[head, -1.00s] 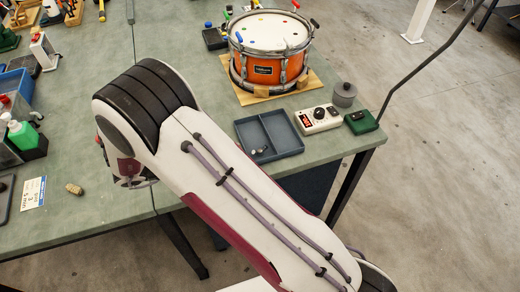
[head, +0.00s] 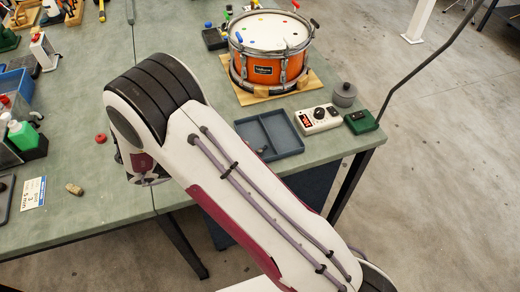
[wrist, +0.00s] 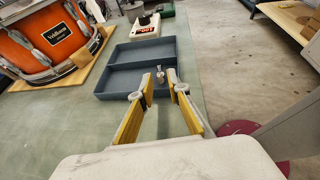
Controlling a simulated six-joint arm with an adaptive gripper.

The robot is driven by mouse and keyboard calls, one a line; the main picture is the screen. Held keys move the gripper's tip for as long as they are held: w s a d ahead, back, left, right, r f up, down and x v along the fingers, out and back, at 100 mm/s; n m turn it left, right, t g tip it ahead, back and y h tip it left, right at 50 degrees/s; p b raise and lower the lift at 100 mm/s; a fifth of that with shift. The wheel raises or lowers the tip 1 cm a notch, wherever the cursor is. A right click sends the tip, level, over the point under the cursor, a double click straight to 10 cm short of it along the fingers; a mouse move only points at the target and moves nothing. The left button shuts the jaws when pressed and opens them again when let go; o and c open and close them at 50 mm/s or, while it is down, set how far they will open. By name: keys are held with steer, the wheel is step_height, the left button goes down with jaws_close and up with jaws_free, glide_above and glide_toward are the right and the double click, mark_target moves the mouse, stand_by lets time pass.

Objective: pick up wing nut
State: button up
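A small metallic piece, which looks like the wing nut (wrist: 160,75), lies in the near compartment of the blue-grey tray (wrist: 118,82) in the wrist view. It is too small to make out its shape well. My gripper (wrist: 162,92) is open, with its yellow fingers pointing toward the tray and the small piece showing between and beyond the tips. Nothing is held. In the head view the tray (head: 283,133) stands near the bench's front right edge, and my arm covers its left corner. My gripper is hidden behind my arm there.
An orange drum (head: 270,50) stands on a wooden board behind the tray. A white device (head: 318,119), a green box (head: 361,122) and a grey lidded pot (head: 344,93) stand right of the tray. A red ring-like piece (head: 101,138) and a cork-like piece (head: 74,189) lie at left.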

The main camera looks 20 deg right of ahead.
mark_target(260, 148)
steer(key=shift+x, duration=2.45)
steer(key=shift+w, duration=0.1)
jaws_close()
